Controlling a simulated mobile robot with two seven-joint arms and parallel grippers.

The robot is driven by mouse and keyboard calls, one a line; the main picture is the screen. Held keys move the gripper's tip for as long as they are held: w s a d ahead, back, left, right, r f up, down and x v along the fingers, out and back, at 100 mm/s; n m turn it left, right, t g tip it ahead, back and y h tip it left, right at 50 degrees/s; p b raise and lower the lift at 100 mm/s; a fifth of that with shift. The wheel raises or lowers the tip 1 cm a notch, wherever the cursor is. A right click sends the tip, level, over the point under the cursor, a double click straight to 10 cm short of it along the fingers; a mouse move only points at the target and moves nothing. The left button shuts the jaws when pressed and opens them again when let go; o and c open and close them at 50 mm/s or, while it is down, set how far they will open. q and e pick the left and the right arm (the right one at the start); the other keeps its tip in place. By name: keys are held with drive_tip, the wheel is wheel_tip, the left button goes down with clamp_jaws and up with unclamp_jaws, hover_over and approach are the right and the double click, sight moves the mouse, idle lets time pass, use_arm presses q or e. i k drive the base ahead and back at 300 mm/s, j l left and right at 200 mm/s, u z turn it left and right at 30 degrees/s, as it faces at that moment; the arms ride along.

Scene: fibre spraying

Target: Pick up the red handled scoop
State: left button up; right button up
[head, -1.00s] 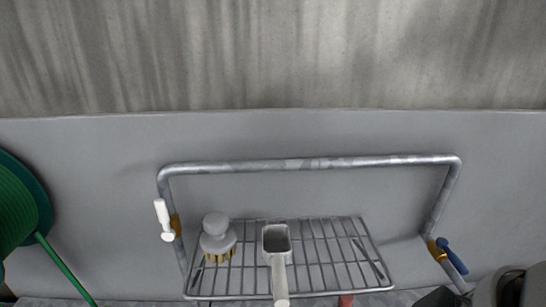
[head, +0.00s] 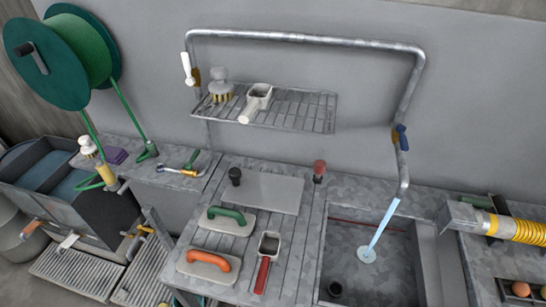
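The red handled scoop (head: 262,274) lies on the slatted part of the grey counter, at the lower middle of the head view. Its grey square cup points to the back and its red handle points to the front. Nothing covers it. Neither of my grippers is in view.
An orange-handled float (head: 208,263) and a green-handled float (head: 227,219) lie left of the scoop. A sink (head: 365,250) with a blue-white water stream is to its right. A wire rack (head: 300,112) above holds a white-handled scoop (head: 257,100) and a brush (head: 220,88).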

sight(268, 246)
drive_tip(key=i+j+z, duration=0.2)
drive_tip(key=j+z, duration=0.2)
drive_tip(key=j, duration=0.15)
drive_tip(key=i+j+z, duration=0.1)
drive_tip(key=j+z, duration=0.3)
drive_tip(key=j, duration=0.15)
drive_tip(key=j+z, duration=0.35)
drive_tip(key=j, duration=0.25)
